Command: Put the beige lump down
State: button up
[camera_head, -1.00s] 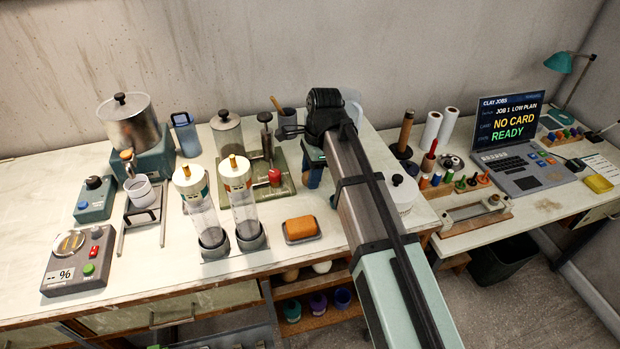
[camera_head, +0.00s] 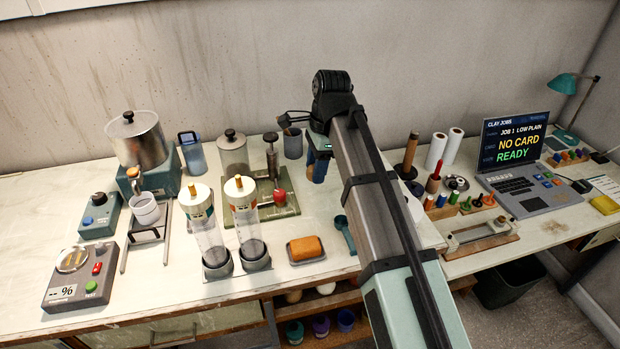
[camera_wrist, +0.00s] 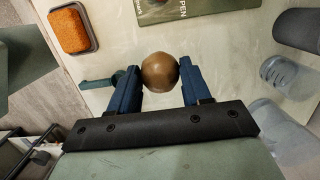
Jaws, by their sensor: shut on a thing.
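The beige lump (camera_wrist: 160,72) is a rounded brownish ball in the wrist view. My gripper (camera_wrist: 158,84) has its two blue fingers shut on it, one on each side. The white table (camera_wrist: 118,57) lies beyond the lump; I cannot tell from this view how high above it the lump is.
A teal scoop (camera_head: 344,232) and an orange block on a tray (camera_head: 306,249) lie in front of my gripper. A green board (camera_head: 262,208) with a press stands to the left, and a grey cup (camera_head: 292,143) behind. Bare table shows between the board and scoop.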

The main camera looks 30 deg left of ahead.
jog(key=shift+r, duration=0.55)
jog(key=s+a+n, duration=0.4)
jog(key=s+a, duration=1.2)
jog(key=s, duration=0.5)
notch_tip(320, 180, up, 4)
jog(key=n+h, duration=0.1)
jog(key=n, duration=0.4)
send_over(72, 261)
jog(key=shift+g, duration=0.3)
jog(key=shift+w+a+f, duration=0.1)
jog(key=shift+w+f, duration=0.05)
jog(key=shift+f, duration=2.35)
jog(key=shift+w+f, duration=0.15)
jog(key=shift+f, duration=2.3)
jog(key=shift+f, duration=0.2)
jog(key=o, duration=1.2)
